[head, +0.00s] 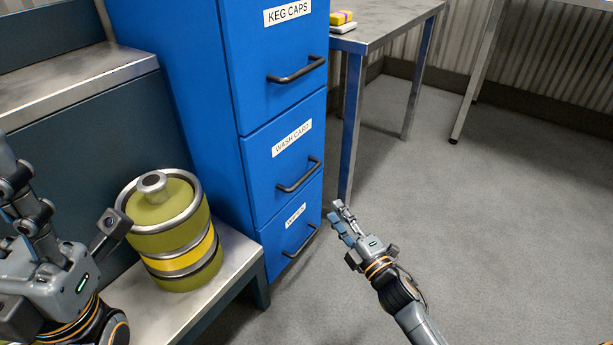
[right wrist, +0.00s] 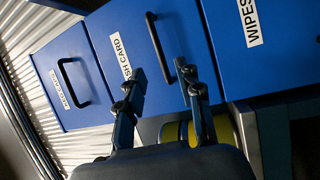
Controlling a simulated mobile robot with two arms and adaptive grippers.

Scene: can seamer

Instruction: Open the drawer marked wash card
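The wash card drawer (head: 285,165) is the one between keg caps and wipes in the blue cabinet. It is shut, with its front flush with the others. Its dark bar handle (head: 299,177) also shows in the right wrist view (right wrist: 157,48), beside the partly covered label. My right gripper (head: 341,216) is open and empty, in front of the cabinet and apart from the handle. In the right wrist view its two fingers stand apart, with the handle beyond and between them. My left gripper (head: 65,205) is open and empty at the left, near the keg.
The keg caps drawer (head: 265,65) is above and the wipes drawer (head: 291,237) below, both shut. A yellow-banded green keg (head: 178,245) stands on a low metal bench (head: 235,258) left of the cabinet. A metal table (head: 385,28) stands behind right.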

